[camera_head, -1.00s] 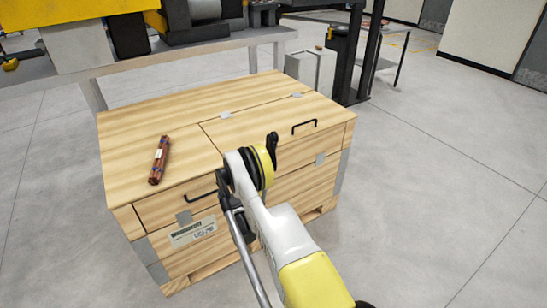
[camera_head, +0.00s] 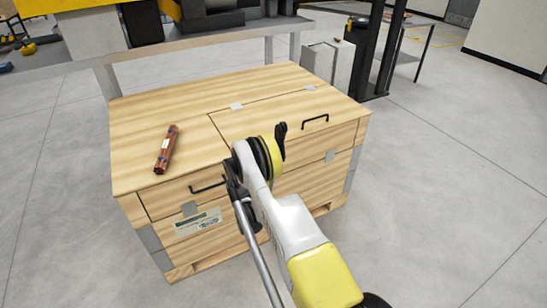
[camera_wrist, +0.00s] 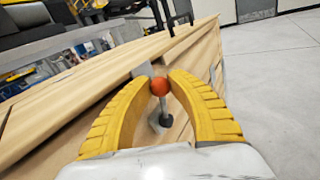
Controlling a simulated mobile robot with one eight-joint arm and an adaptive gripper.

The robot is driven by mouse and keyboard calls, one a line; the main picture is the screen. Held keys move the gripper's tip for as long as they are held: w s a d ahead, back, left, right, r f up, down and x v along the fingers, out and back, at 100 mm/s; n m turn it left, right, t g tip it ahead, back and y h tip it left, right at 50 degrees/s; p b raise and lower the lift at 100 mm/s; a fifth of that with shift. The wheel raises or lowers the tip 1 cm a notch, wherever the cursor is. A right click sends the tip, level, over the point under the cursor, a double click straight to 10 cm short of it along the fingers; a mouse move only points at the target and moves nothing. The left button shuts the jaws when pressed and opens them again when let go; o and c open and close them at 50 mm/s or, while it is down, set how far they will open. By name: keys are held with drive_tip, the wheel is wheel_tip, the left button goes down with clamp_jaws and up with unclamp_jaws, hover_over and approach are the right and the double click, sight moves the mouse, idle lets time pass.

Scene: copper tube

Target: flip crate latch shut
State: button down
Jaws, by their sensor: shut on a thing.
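The wooden crate (camera_head: 290,165) stands on the floor, its lid lying flat and closed. In the wrist view, the latch shows as an orange ball knob (camera_wrist: 159,86) on a grey metal stem at the crate's front face. My gripper (camera_wrist: 160,80) has its two yellow fingers closed on the knob from both sides. A metal plate (camera_wrist: 143,70) sits just behind the knob at the crate's edge. In the head view my arm hides the fingers and this latch, so I cannot tell the lever's full angle.
A reddish-brown tube bundle (camera_head: 166,149) lies on the crate's left top. Black handles (camera_head: 315,121) and (camera_head: 208,187) project from the crate. A grey workbench (camera_head: 190,46) with machinery stands behind. A light grey cabinet (camera_head: 328,64) is behind right. The floor at right is clear.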

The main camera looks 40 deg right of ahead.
drive_tip(key=shift+s+d+m+y, duration=0.1)
drive_tip(key=shift+d+m+y, duration=0.3)
drive_tip(key=shift+d+y, duration=0.1)
drive_tip(key=c, duration=1.5)
unclamp_jaws()
drive_tip(key=shift+a+f, duration=0.1)
drive_tip(key=shift+a, duration=0.05)
